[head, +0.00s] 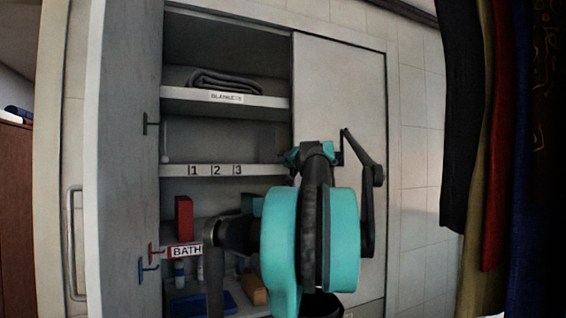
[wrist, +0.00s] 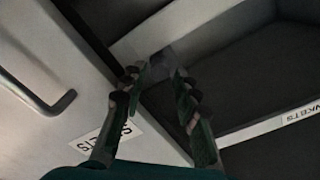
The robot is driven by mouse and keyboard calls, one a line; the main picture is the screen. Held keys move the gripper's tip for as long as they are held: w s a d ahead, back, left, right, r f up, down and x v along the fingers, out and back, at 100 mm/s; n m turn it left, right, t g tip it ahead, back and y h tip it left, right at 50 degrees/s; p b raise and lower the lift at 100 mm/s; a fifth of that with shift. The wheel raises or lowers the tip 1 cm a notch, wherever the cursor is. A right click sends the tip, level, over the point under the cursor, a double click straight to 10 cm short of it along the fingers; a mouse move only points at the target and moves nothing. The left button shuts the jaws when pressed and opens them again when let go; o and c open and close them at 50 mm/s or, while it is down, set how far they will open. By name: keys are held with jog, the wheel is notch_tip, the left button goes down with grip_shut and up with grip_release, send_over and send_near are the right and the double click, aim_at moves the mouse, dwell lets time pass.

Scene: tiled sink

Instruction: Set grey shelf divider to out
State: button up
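My gripper (wrist: 163,68) shows in the wrist view with two dark green fingers, their tips a little apart. A small grey patch (wrist: 163,62) lies between the tips; I cannot tell whether it is the grey shelf divider or whether the fingers touch it. In the head view my arm hides the gripper. A shelf edge marked 1, 2, 3 (head: 228,170) runs across the open cabinet. I cannot make out the divider for certain in the dark grey compartment above that edge.
The left door (head: 125,150) stands open. A folded dark blanket (head: 225,80) lies on the upper shelf, whose label (wrist: 300,113) shows in the wrist view. A red box (head: 184,217) stands lower down. The right panel (head: 338,90) is closed. Hanging clothes (head: 495,130) are at right.

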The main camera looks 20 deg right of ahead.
jog(key=shift+w, duration=0.9)
grip_shut()
